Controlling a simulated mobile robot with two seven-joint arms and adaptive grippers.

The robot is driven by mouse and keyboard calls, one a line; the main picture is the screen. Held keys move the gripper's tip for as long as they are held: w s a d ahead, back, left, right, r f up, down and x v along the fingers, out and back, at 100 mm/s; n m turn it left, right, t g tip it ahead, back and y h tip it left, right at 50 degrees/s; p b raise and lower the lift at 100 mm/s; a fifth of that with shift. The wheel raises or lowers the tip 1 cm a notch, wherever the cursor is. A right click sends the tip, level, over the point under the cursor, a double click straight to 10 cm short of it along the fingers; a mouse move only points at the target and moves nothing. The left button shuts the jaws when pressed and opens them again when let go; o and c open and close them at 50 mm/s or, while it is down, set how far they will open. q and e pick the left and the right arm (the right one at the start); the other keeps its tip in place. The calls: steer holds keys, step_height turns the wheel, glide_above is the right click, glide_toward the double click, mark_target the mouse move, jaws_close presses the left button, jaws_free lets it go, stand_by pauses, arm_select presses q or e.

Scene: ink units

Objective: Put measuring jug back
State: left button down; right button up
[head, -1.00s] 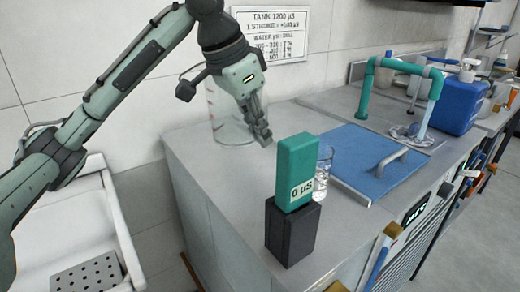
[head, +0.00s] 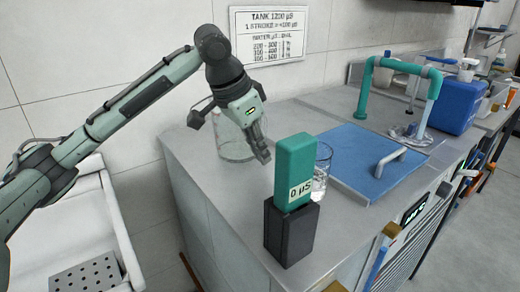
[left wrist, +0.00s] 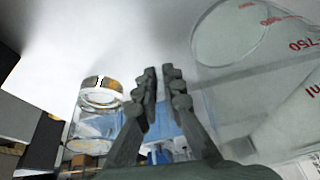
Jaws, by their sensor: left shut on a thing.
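The measuring jug (head: 228,147) is a clear vessel at the counter's back left corner in the head view. In the left wrist view the jug (left wrist: 262,75), with red markings such as 750, fills the right side. My left gripper (head: 262,155) is shut on the jug, at its right side in the head view. The fingers (left wrist: 155,85) are close together in the left wrist view; the exact grip spot is unclear. The jug looks upright in the head view. Whether its base touches the counter is unclear. My right gripper is out of view.
A teal meter reading 0 µS (head: 295,165) stands in a black holder (head: 291,235) at the counter's front edge. A glass of water (head: 320,183) stands beside it. A blue panel with a handle (head: 360,170) and a teal tap (head: 365,90) lie to the right.

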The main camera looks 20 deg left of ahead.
arm_select(q)
steer(key=c, duration=1.7)
jaws_free()
steer(key=v, duration=1.2)
steer(key=shift+r, duration=0.15)
